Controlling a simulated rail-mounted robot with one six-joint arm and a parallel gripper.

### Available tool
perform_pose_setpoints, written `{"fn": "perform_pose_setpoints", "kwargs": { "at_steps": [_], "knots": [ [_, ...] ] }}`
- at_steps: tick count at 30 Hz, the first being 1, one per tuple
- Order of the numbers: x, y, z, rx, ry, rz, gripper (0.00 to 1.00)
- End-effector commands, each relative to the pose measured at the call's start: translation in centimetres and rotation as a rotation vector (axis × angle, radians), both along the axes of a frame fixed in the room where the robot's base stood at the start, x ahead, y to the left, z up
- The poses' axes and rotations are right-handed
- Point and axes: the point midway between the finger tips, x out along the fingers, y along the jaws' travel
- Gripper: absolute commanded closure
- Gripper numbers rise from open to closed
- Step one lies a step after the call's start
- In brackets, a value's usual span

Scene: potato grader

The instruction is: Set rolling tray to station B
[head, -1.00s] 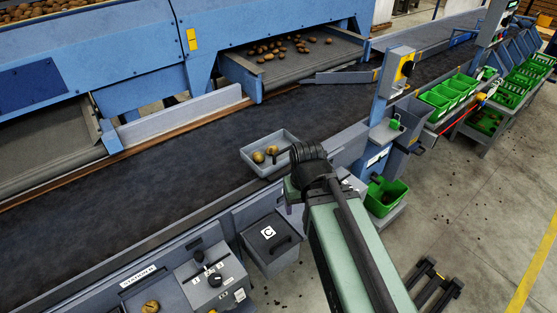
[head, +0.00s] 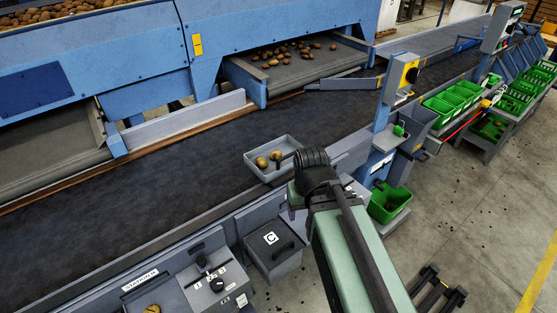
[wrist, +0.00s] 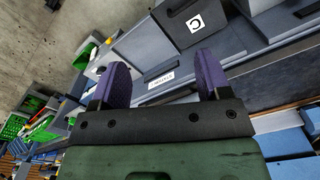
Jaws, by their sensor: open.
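A grey tray (head: 285,143) holding two potatoes sits at the near edge of the dark belt in the head view. A dark rod-like part crosses its right side, partly hidden by my arm. My gripper is mostly hidden behind my own arm in the head view, with a bit of purple finger (head: 291,212) showing. In the wrist view my gripper (wrist: 162,80) is open, its two purple fingers apart with nothing between them. A grey box marked C (head: 271,238) stands below the tray; it also shows in the wrist view (wrist: 180,22). No letter B is readable.
A control panel (head: 217,285) with a black-knobbed lever and numbers stands at lower left, beside a labelled plate (head: 140,280). A post with a yellow switch (head: 411,75) and a green bin (head: 389,205) stand to the right.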

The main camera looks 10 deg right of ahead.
Motion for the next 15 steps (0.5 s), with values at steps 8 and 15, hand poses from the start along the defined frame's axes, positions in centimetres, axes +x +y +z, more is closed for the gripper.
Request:
{"fn": "perform_pose_setpoints", "kwargs": {
  "at_steps": [8, 15],
  "knots": [
    [11.9, -1.9, 4.0, 0.027, -0.030, -0.158, 0.60],
    [27.9, -3.2, 5.1, 0.150, -0.109, -0.931, 0.60]
  ]
}}
